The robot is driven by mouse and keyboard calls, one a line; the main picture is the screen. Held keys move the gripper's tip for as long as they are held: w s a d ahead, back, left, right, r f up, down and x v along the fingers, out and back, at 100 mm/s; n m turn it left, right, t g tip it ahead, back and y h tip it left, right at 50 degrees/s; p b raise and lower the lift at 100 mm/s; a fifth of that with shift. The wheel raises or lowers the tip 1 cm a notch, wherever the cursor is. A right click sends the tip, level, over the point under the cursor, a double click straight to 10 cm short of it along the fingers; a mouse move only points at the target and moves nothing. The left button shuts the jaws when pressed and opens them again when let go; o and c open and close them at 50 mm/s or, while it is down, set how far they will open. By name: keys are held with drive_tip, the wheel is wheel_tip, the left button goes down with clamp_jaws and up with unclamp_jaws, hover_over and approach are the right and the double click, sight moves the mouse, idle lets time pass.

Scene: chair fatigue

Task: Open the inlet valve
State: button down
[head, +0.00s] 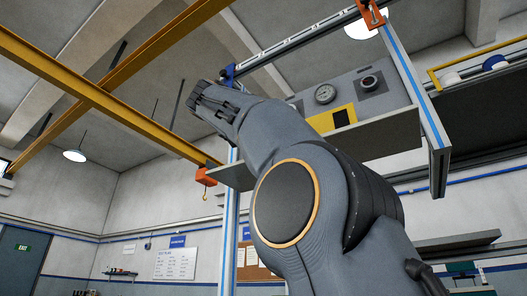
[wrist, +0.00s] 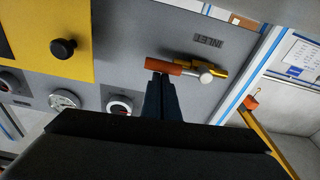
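The inlet valve has a brass-yellow body (wrist: 213,65) and an orange lever (wrist: 164,67) lying nearly level in the wrist view. A dark label reading INLET (wrist: 208,41), upside down, sits on the grey panel just above it. My gripper (wrist: 160,78) points at the lever, with its dark fingertips at the lever's lower edge; I cannot tell whether they touch it. The fingers look close together, and whether they are shut or around the lever is unclear. In the head view my gripper (head: 212,102) is raised at upper centre, and I cannot make out the valve there.
A blue-striped frame post (wrist: 250,75) stands right of the valve. A grey shelf (head: 375,137) juts out below the panel.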

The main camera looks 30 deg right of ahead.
drive_tip(key=s+a+r+p, duration=0.2)
drive_tip(key=s+a, duration=0.2)
drive_tip(key=a, duration=0.3)
drive_tip(key=shift+s+a+r+p, duration=0.3)
drive_tip(key=shift+s+a+p, duration=0.05)
drive_tip(key=shift+a+p, duration=0.05)
idle(0.5)
idle(0.6)
